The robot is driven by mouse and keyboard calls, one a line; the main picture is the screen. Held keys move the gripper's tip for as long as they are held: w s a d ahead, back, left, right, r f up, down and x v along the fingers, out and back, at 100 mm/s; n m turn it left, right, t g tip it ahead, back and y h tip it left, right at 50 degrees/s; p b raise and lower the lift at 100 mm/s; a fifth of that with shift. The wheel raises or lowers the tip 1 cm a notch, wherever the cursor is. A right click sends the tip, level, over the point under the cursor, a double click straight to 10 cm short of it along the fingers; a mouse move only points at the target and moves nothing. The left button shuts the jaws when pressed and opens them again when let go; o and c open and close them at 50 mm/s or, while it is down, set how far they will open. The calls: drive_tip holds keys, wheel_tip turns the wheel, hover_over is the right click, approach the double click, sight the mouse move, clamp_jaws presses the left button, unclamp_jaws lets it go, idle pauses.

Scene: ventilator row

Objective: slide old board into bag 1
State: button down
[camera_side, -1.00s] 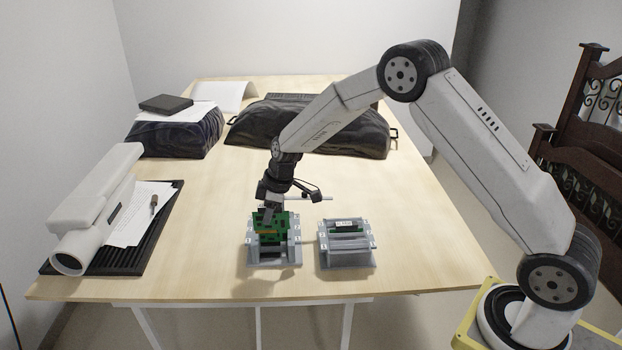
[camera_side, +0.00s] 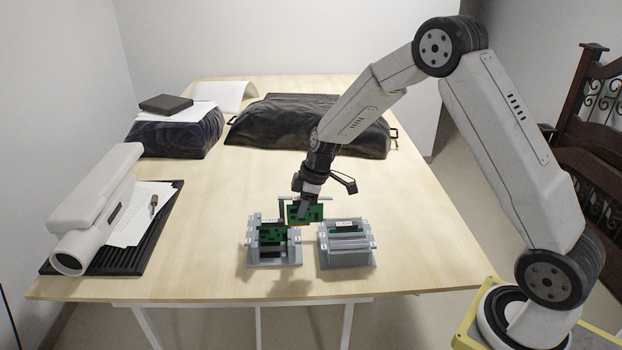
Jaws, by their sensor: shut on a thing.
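My gripper (camera_side: 302,208) points down and is shut on a green circuit board (camera_side: 314,214). The board hangs upright above the gap between two grey racks, apart from the table. The left grey rack (camera_side: 273,264) holds at least one other green board (camera_side: 271,235). The right grey rack (camera_side: 347,262) has a green board with a white label (camera_side: 344,226) near its back. Small marks on the rack sides are too small to read surely. I cannot tell which place is bag 1.
A large black bag (camera_side: 285,130) and a dark bag with papers on top (camera_side: 175,140) lie at the back. A white device (camera_side: 95,210) rests on a black ribbed mat (camera_side: 103,264) at left. The wooden table between is clear.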

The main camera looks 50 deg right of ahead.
drive_tip(key=r, duration=0.1)
hover_over(347, 238)
drive_tip(key=s+a, duration=0.2)
drive_tip(key=shift+w+a+r, duration=0.1)
drive_tip(key=shift+w+r, duration=0.05)
drive_tip(key=shift+w, duration=0.05)
drive_tip(key=shift+f, duration=2.4)
drive_tip(key=shift+f, duration=2.9)
idle(1.7)
